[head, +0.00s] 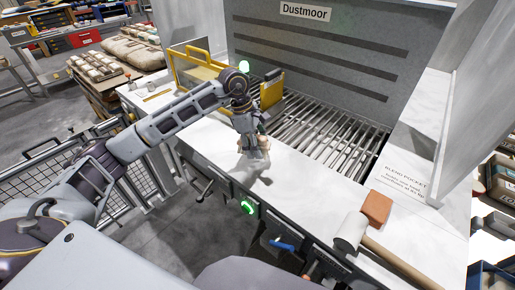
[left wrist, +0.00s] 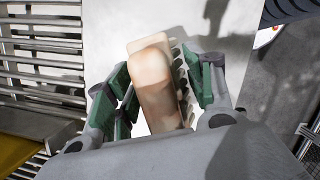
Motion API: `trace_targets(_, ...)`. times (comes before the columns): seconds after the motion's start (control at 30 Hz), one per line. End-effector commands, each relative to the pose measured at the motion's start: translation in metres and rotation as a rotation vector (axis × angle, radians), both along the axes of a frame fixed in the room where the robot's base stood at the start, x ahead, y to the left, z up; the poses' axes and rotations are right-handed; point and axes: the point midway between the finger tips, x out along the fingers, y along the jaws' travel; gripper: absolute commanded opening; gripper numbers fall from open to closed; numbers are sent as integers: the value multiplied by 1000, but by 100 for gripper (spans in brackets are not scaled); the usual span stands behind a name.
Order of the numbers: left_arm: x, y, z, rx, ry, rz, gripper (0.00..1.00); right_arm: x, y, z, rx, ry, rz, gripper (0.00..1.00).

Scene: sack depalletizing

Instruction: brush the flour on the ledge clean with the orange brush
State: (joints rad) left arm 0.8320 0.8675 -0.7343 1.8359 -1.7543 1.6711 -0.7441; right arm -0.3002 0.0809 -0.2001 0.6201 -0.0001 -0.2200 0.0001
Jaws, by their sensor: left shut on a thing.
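My left gripper (head: 256,153) is low over the pale front ledge (head: 217,150) of the slatted station. In the left wrist view its green-padded fingers (left wrist: 160,100) are closed around a pale orange-tan brush (left wrist: 155,85). The brush's rounded handle faces the camera, and a row of pale bristle tufts shows along its right side. In the head view the brush is mostly hidden by the gripper, close to the ledge; I cannot tell whether it touches. Flour cannot be told apart from the white ledge surface. My right gripper is not in view.
A slatted grate (head: 320,135) lies behind the ledge, before a grey panel labelled Dustmoor (head: 330,50). A yellow-framed bin (head: 195,70) stands at the back left. A mallet (head: 350,232) and an orange-brown block (head: 376,207) lie at the ledge's right end.

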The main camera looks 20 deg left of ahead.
Motion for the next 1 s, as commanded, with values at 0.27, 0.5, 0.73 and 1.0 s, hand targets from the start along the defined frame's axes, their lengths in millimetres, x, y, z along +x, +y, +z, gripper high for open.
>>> trace_targets(0.27, 0, 5, 26, 0, -2, 6, 31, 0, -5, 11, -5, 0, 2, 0)
trace_targets(0.5, -1, 9, 47, -1, -2, 10, 31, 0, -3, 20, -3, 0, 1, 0)
trace_targets(0.73, -2, 11, 54, 0, -1, 12, 31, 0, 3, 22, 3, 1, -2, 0)
trace_targets(1.0, -2, 11, 54, 0, -1, 12, 31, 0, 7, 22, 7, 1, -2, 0)
